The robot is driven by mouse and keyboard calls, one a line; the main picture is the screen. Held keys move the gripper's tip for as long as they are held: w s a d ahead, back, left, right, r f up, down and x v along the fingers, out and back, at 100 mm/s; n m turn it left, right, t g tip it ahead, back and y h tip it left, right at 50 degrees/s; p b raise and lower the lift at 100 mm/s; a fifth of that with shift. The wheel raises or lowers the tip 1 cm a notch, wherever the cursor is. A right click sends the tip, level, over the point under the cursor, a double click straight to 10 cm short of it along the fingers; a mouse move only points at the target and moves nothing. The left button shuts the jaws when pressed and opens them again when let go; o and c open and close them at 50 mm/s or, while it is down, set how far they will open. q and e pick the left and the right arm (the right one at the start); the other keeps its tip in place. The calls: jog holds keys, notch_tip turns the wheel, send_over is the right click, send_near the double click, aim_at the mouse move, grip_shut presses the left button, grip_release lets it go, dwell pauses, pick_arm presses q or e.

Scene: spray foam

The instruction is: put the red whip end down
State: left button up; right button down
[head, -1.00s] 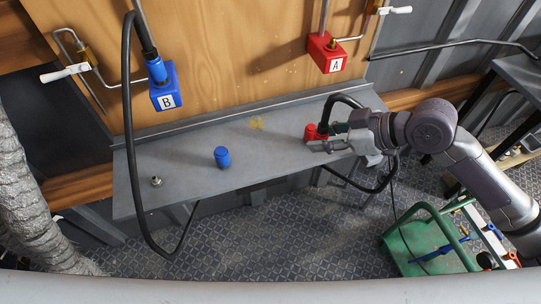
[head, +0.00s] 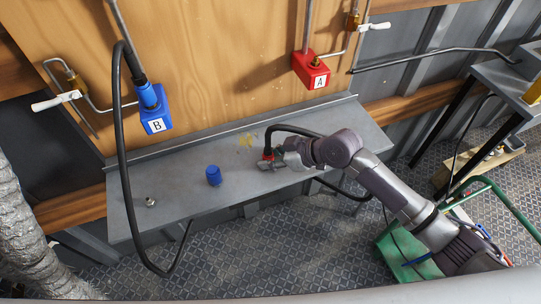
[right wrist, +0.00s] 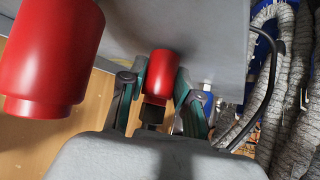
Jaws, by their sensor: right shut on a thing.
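The red whip end (head: 267,154) is on the black hose that arches up behind my right arm in the head view. My right gripper (head: 271,162) is shut on it, over the middle of the grey shelf. In the right wrist view the red end (right wrist: 162,68) sits between the two green-sided fingers, with the grey shelf behind it. I cannot tell whether the end touches the shelf. A larger red cylinder (right wrist: 52,50) stands close at the left of the wrist view; my right arm seems to hide it in the head view. My left gripper is not in view.
The grey shelf (head: 180,200) holds a blue cylinder (head: 213,175) and a small metal fitting (head: 151,202) to the left. Red box A (head: 311,70) and blue box B (head: 155,115) are on the wooden wall behind. A black hose (head: 117,160) hangs from box B.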

jog(key=c, duration=0.8)
grip_release()
jog(key=shift+f, duration=0.1)
jog(key=shift+r, duration=0.25)
jog(key=b+v, duration=0.1)
jog(key=v, duration=1.1)
jog(key=shift+d+f+b, duration=0.1)
jog(key=shift+f+b, duration=0.05)
jog(key=shift+b, duration=0.15)
